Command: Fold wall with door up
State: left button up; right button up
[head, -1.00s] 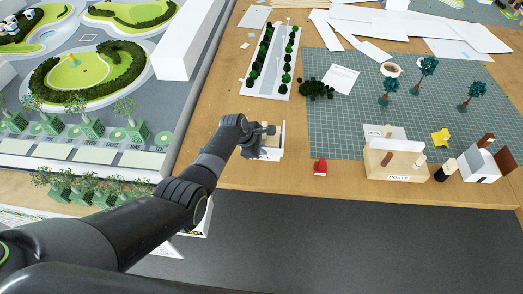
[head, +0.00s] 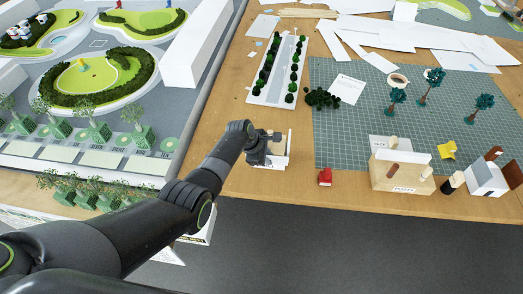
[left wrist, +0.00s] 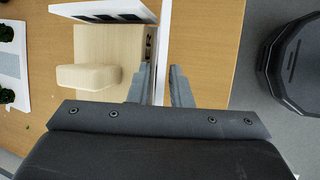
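A small model house with a pale wood block (left wrist: 105,45) shows in the left wrist view. A thin white wall (left wrist: 162,45) stands along the block's right side, seen almost edge-on. In the head view the house (head: 288,150) is at the table's front edge, partly hidden by my left gripper (head: 275,146). In the left wrist view my left gripper (left wrist: 160,84) has one finger on each side of the white wall, with narrow gaps showing. The door is not visible. My right gripper is not in view.
Another wood model (head: 403,174) and a white model (head: 487,178) stand farther right. A strip with model trees (head: 277,70) lies behind. A landscape model (head: 90,100) fills the left. The table's front edge is close.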

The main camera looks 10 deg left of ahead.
pick_arm(q)
jog(key=shift+s+a+r+p, duration=0.15)
jog(key=shift+a+r+p, duration=0.15)
jog(key=shift+r, duration=0.3)
jog(key=v, duration=1.6)
jog(key=shift+d, duration=0.1)
